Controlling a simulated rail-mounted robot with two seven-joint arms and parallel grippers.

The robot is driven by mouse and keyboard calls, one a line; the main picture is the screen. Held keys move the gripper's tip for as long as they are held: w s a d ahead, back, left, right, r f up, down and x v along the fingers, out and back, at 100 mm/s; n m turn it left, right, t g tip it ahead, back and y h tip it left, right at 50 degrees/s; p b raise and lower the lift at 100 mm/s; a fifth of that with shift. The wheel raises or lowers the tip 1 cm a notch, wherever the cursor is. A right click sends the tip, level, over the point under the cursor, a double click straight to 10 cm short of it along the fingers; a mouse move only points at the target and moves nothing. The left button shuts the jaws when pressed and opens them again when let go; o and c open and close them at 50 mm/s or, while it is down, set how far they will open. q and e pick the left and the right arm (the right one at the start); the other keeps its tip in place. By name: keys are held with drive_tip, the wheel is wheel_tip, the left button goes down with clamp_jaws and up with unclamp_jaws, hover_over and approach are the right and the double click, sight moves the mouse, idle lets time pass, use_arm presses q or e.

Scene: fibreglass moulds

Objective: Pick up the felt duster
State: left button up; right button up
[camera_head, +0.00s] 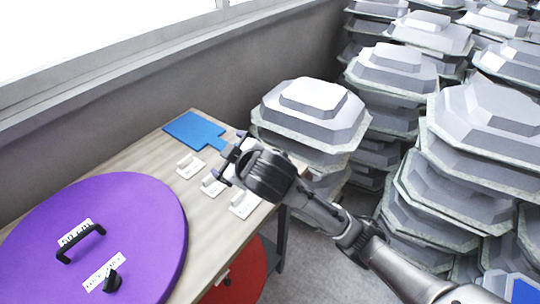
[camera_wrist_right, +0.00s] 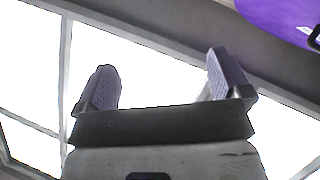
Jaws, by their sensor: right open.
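I cannot make out the felt duster for certain in either view. Several small white label cards (camera_head: 212,186) stand on the wooden table near my right gripper, and the gripper and wrist hide part of the table edge there. My right gripper (camera_head: 229,158) is over the right edge of the table, beside the cards. In the right wrist view my right gripper (camera_wrist_right: 165,88) is open, its two padded fingers wide apart with nothing between them. My left gripper is in neither view.
A large purple disc (camera_head: 110,220) with a black handle covers the near part of the table (camera_head: 215,222). A flat blue piece (camera_head: 193,130) lies at the far end. Stacked grey moulds (camera_head: 310,115) stand close on the right. A red disc (camera_head: 240,280) is below the table.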

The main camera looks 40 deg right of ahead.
drive_tip(key=w+d+r+g+h+p, duration=0.2)
drive_tip(key=w+d+r+g+p, duration=0.1)
drive_tip(key=w+d+r, duration=0.5)
drive_tip(key=d+f+m+g, duration=0.1)
drive_tip(key=d+f+g, duration=0.2)
drive_tip(key=f, duration=0.1)
drive_tip(key=d+f+m+g+y, duration=0.1)
drive_tip(key=d+f+g, duration=0.2)
drive_tip(key=f, duration=0.1)
drive_tip(key=s+d+f+m+g+y, duration=0.1)
drive_tip(key=d+f+g, duration=0.1)
drive_tip(key=f, duration=0.3)
drive_tip(key=shift+d+g, duration=0.4)
drive_tip(key=shift+g, duration=0.3)
drive_tip(key=shift+y, duration=0.3)
drive_tip(key=f, duration=0.7)
drive_tip(key=shift+s+a+f+b, duration=0.15)
drive_tip(key=shift+s+f+b, duration=0.05)
drive_tip(key=shift+b, duration=0.1)
drive_tip(key=shift+f, duration=0.6)
wheel_tip(320, 180, down, 4)
drive_tip(key=shift+f, duration=0.5)
